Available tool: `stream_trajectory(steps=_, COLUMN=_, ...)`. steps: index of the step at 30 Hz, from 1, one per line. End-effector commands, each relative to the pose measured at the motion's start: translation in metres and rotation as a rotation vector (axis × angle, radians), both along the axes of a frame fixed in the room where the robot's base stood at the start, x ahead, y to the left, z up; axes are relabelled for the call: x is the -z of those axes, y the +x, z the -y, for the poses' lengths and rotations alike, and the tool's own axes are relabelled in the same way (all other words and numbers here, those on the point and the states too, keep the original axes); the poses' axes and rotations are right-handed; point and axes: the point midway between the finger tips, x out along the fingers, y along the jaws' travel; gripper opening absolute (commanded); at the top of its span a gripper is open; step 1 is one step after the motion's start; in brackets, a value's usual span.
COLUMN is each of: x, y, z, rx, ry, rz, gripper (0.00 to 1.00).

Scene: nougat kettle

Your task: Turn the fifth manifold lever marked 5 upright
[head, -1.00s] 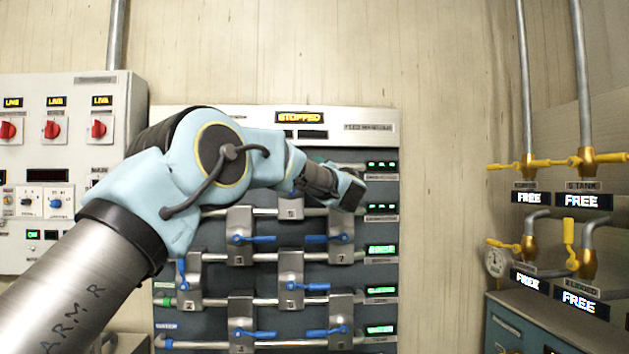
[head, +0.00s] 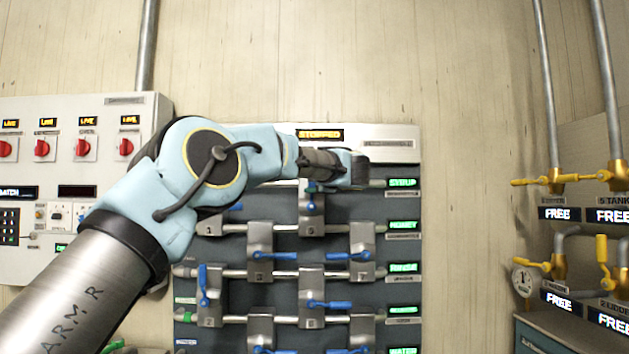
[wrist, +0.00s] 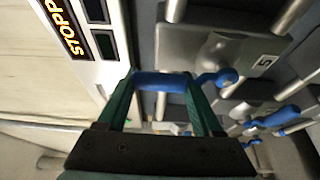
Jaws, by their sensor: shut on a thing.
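The lever marked 5 is on the feed manifold's upper row, with its number plate (head: 311,205) below its pivot in the head view. In the wrist view its bracket (wrist: 225,55) shows at the upper right. The lever's blue handle (wrist: 160,80) runs from the pivot toward the STOPPED sign, so it points up the panel and looks about upright. My gripper (wrist: 160,82) has its green fingers at the handle, shut on it. In the head view my wrist hides most of the handle; only blue near the pivot (head: 311,186) shows.
Other levers with blue handles, one of them (head: 348,256) lying sideways, sit close below on the grey manifold panel. The STOPPED sign (head: 319,135) is above. A switch cabinet (head: 85,115) stands left; yellow valves (head: 540,182) are on the right. Bare wall lies between.

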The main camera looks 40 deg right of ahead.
Motion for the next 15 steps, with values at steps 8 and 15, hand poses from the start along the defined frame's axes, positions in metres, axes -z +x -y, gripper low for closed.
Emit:
stream_trajectory(steps=8, x=0.0001, y=0.0023, z=-0.0023, rx=0.001, ry=-0.029, rz=-0.024, gripper=0.00)
stream_trajectory(steps=15, x=0.0002, y=0.0025, z=-0.0026, rx=0.000, ry=-0.032, rz=-0.025, gripper=0.00)
